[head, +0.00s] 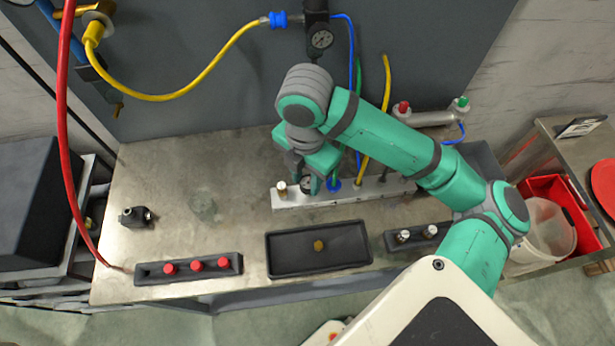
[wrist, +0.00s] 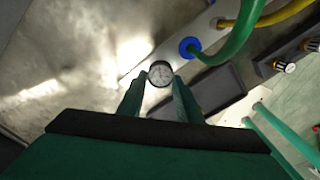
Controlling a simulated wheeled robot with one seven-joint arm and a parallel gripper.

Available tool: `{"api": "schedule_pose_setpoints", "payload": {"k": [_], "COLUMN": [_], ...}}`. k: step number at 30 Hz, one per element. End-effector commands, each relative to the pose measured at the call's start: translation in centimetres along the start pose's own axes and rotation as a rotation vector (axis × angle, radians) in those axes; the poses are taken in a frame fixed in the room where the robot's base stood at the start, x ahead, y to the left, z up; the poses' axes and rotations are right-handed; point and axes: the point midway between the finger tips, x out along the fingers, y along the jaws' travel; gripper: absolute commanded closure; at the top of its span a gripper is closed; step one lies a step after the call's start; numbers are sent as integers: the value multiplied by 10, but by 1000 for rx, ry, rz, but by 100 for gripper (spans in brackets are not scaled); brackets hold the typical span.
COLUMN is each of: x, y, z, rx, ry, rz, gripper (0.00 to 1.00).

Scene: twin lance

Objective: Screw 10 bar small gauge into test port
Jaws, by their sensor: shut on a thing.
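My gripper (wrist: 160,88) is shut on a small round gauge (wrist: 160,73) with a white dial, held between the two green fingertips in the wrist view. In the head view the gauge (head: 308,183) shows at the fingers, low over a silver manifold block (head: 350,192). The block carries a brass-topped fitting at its left end and blue, green and yellow hoses. The block also shows in the wrist view (wrist: 205,28). Whether the gauge stem touches a port is hidden; I cannot tell which port is the test port.
A black tray (head: 290,262) with a small brass piece (head: 319,245) lies in front of the block. A rack with red caps (head: 170,268), a dark fitting (head: 135,216) and a clear glass (head: 203,205) stand left. A rack with knobs (head: 390,240) is right. Hoses hang close to my gripper.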

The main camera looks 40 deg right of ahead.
Motion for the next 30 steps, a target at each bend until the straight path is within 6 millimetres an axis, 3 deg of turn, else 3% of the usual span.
{"api": "schedule_pose_setpoints", "payload": {"k": [15,24,25,26,30], "x": [1,1,1,1,1], "y": [4,4,4,4,3], "z": [-4,-6,-6,-6,-4], "rx": [540,571,570,571,573], "ry": [7,9,9,9,6], "rz": [2,0,0,0,0], "gripper": [100,100,63,58,58]}}
